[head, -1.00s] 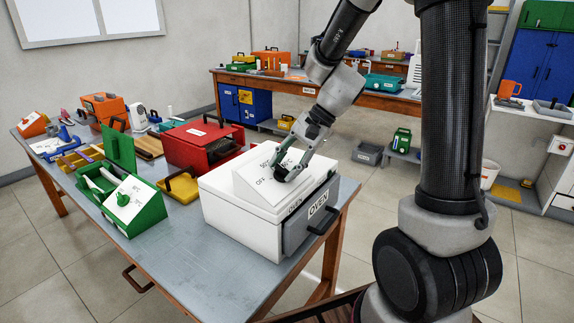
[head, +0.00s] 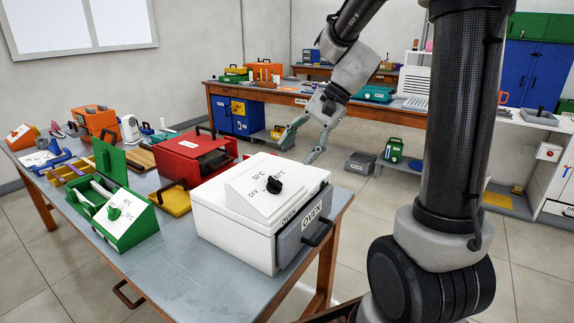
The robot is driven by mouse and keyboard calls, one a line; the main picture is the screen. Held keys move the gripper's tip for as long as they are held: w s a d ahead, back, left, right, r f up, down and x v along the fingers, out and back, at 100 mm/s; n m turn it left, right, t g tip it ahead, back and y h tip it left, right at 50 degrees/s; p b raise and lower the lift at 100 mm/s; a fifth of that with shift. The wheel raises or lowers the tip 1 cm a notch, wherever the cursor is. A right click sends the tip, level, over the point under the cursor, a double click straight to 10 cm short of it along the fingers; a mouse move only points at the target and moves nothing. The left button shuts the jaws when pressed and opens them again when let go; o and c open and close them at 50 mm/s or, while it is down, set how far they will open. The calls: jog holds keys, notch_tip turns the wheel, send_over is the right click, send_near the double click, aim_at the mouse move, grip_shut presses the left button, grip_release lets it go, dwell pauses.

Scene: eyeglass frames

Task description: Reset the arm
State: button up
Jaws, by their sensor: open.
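My gripper (head: 301,145) hangs in the air behind and above the white oven, to the right of the red box. Its fingers are spread open and nothing is between them. It is clear of the oven's black knob. The white oven (head: 235,222) stands at the right end of the grey table, with its grey drawer front (head: 303,235) facing right. The black knob (head: 274,185) sits on the oven's sloped top panel, between printed temperature marks.
The grey worktable (head: 180,275) also holds a green box with a knob (head: 130,228), a red box (head: 185,160), a yellow tray (head: 174,199) and an orange case (head: 96,121). A wooden bench (head: 385,118) stands behind. Open floor lies between the tables.

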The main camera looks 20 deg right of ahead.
jog(key=shift+v, duration=1.35)
